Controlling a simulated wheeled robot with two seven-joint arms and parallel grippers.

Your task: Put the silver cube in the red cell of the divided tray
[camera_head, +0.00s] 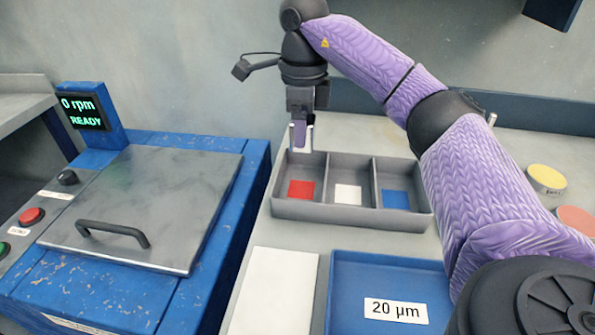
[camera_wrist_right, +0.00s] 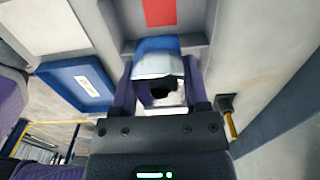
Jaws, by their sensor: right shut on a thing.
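The silver cube (camera_head: 308,141) is between the purple fingers of my right gripper (camera_head: 300,134), which is shut on it. In the right wrist view the cube (camera_wrist_right: 157,65) shows shiny, with a blue tint on its upper face, and the fingers partly hide it. The grey divided tray (camera_head: 340,213) has three cells, with red, white and blue floor patches from left to right. The red patch also shows in the wrist view (camera_wrist_right: 160,12). My left gripper is out of view.
A blue tray labelled 20 µm (camera_head: 345,265) and a white plate (camera_head: 275,290) lie in front of the divided tray. At left stands a blue machine with a shut metal lid (camera_head: 160,195). Yellow (camera_head: 547,178) and orange (camera_head: 577,220) discs are at right.

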